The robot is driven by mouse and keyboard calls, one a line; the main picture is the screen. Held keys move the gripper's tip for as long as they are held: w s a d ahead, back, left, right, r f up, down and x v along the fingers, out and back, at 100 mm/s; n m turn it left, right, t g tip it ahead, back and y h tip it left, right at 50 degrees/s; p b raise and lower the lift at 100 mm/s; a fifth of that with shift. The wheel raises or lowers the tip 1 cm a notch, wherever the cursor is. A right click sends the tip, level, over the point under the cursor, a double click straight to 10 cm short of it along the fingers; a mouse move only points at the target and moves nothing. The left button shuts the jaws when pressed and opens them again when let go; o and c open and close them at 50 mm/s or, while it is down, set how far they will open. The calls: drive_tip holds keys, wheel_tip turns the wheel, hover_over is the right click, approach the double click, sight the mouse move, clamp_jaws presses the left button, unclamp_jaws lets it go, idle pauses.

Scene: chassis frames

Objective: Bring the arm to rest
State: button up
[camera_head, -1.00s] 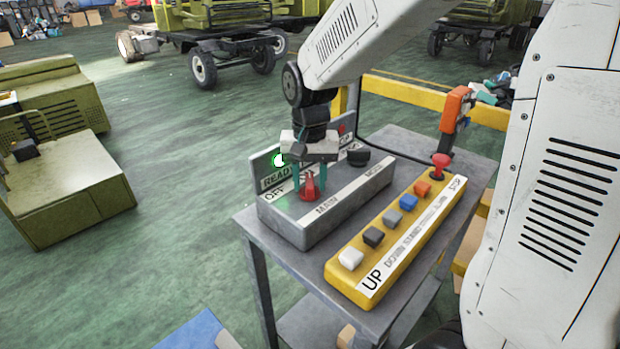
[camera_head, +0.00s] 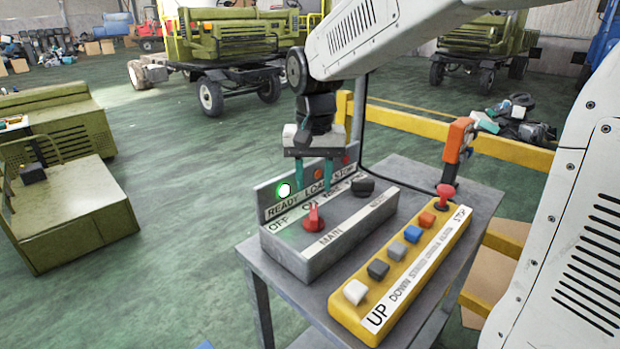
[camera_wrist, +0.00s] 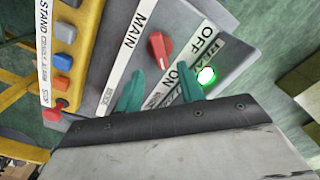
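My gripper (camera_head: 313,176) is above the grey control box, with its two teal fingers pointing down and apart. Nothing is between the fingers, and they are clear of the red MAIN knob (camera_head: 314,218). In the wrist view the fingers of my gripper (camera_wrist: 160,90) also stand apart, with the red knob (camera_wrist: 160,50) beyond them. The grey control box (camera_head: 312,262) sits on a grey metal table (camera_head: 258,256). Its green READY lamp (camera_head: 284,190) is lit. The black MODE knob (camera_head: 363,187) is to the right of the red one.
A yellow pendant (camera_head: 352,321) with several coloured buttons and a red stop button (camera_head: 445,195) lies beside the box. An orange-handled tool (camera_head: 458,138) stands at the table's back right. A yellow rail (camera_head: 420,126) runs behind.

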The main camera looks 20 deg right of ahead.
drive_tip(key=s+d+n, duration=0.1)
drive_tip(key=s+n, duration=0.1)
drive_tip(key=s, duration=1)
drive_tip(key=s+d+n+t, duration=0.1)
drive_tip(key=s+d+n, duration=0.1)
drive_tip(key=s, duration=1)
drive_tip(key=shift+n, duration=0.3)
drive_tip(key=shift+d+r, duration=0.1)
